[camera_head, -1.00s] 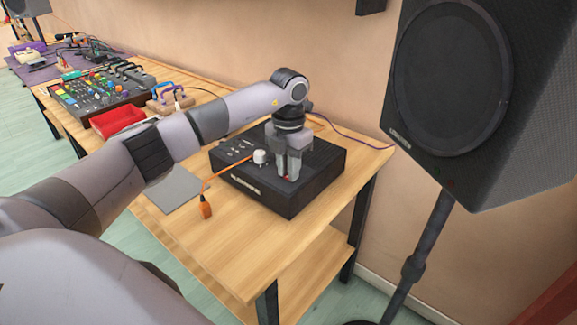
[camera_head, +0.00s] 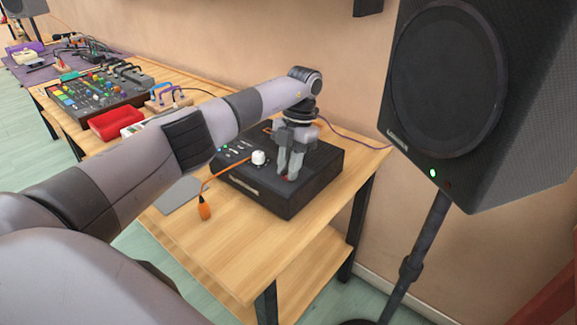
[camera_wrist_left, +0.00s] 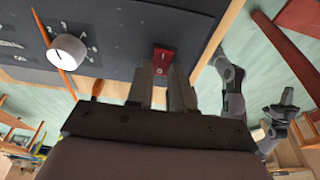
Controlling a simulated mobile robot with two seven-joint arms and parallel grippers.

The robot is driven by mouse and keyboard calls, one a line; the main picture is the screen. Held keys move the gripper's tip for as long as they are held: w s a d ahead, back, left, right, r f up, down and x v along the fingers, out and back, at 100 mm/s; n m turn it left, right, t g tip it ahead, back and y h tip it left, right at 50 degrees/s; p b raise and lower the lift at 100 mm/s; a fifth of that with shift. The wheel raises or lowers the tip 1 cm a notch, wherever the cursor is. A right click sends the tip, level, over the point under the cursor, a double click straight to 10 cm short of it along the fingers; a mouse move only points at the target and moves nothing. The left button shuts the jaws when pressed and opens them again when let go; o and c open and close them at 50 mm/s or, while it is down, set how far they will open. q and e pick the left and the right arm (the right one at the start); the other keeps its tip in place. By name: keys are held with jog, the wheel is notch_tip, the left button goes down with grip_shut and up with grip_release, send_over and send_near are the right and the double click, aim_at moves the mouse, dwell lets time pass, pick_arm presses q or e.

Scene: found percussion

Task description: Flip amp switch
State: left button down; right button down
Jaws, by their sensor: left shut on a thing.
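The amp (camera_head: 310,196) is a black box on the wooden table, with small lit lights on its top panel and a white knob (camera_head: 258,157). In the left wrist view, the red amp switch (camera_wrist_left: 162,57) sits near the edge of the dark panel (camera_wrist_left: 115,40). My left gripper (camera_head: 288,177) points down onto the amp's top, right of the knob. Its fingers (camera_wrist_left: 165,74) are close together at the switch and shut on it. The fingers mostly hide the switch in the head view.
A large speaker (camera_head: 480,120) on a stand is at the right, with a green light lit. A grey pad (camera_head: 178,195), a red tray (camera_head: 117,123) and a mixer (camera_head: 98,90) are to the left.

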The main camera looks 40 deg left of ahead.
pick_arm(q)
jog(key=c, duration=1)
grip_release()
jog(key=shift+r, duration=0.1)
jog(key=b+v, duration=0.1)
jog(key=v, duration=0.4)
jog(key=shift+w+r, duration=0.1)
jog(key=shift+v, duration=0.95)
